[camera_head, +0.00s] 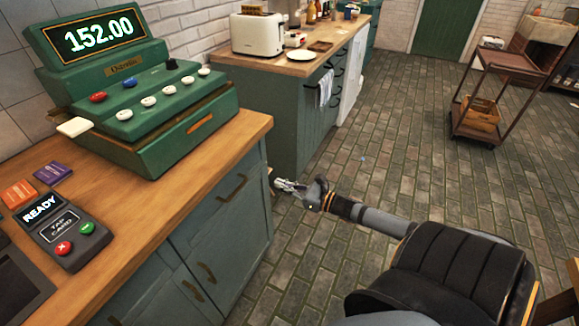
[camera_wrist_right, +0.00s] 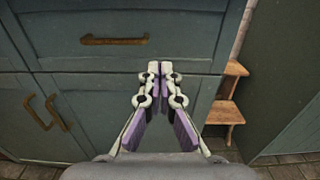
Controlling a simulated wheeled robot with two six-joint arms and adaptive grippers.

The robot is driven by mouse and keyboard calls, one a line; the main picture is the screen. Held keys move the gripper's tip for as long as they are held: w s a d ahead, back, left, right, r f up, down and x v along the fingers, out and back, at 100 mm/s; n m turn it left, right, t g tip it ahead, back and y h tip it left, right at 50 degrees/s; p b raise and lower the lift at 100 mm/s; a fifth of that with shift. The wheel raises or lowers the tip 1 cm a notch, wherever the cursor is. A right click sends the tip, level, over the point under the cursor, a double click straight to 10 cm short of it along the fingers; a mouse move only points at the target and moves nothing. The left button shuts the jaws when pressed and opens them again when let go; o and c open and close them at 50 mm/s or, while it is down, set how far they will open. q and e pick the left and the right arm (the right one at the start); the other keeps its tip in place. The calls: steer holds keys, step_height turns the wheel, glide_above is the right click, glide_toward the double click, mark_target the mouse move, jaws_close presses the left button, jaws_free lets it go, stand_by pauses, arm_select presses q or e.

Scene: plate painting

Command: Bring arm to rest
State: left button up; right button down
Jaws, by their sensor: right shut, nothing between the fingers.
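My right gripper (camera_head: 279,184) is in front of the green cabinet's right end in the head view, below the wooden counter top and above the brick floor. Its arm comes in from the lower right. In the right wrist view the gripper (camera_wrist_right: 160,72) has its fingertips together with nothing between them. It points at the green cabinet front (camera_wrist_right: 190,50). Whether the fingertips touch the cabinet cannot be told. My left gripper is not in view.
A green cash register (camera_head: 150,115) reading 152.00 and a card terminal (camera_head: 62,228) reading READY stand on the wooden counter (camera_head: 215,145). A small wooden step stool (camera_wrist_right: 226,110) is beside the cabinet. A brown cart (camera_head: 510,62) stands far right. The brick floor between is open.

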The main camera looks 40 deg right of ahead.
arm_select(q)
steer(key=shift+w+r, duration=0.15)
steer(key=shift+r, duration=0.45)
arm_select(e)
steer(key=shift+v, duration=0.8)
steer(key=shift+d+f, duration=0.1)
steer(key=shift+f, duration=0.05)
steer(key=s+d+f+m+g+h+p, duration=0.35)
steer(key=s+f+m, duration=0.25)
steer(key=f+m, duration=0.5)
steer(key=s+d+f+m+g+h+p, duration=0.4)
steer(key=s+f+m, duration=0.3)
steer(key=f+m, duration=0.5)
arm_select(q)
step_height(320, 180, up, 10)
steer(key=p, duration=0.3)
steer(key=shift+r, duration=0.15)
arm_select(e)
steer(key=s+a+f+m+g, duration=0.2)
steer(key=s+a+f+m, duration=0.2)
steer(key=s, duration=0.4)
steer(key=s+a+f+m+g, duration=0.3)
steer(key=s+a+f+m, duration=0.2)
steer(key=s+a+m, duration=0.2)
steer(key=s+a+f+m+g, duration=0.3)
steer(key=s+a+f+m, duration=0.2)
steer(key=s, duration=0.5)
steer(key=shift+s+a+m, duration=0.15)
steer(key=shift+a+m, duration=0.45)
steer(key=shift+m, duration=0.1)
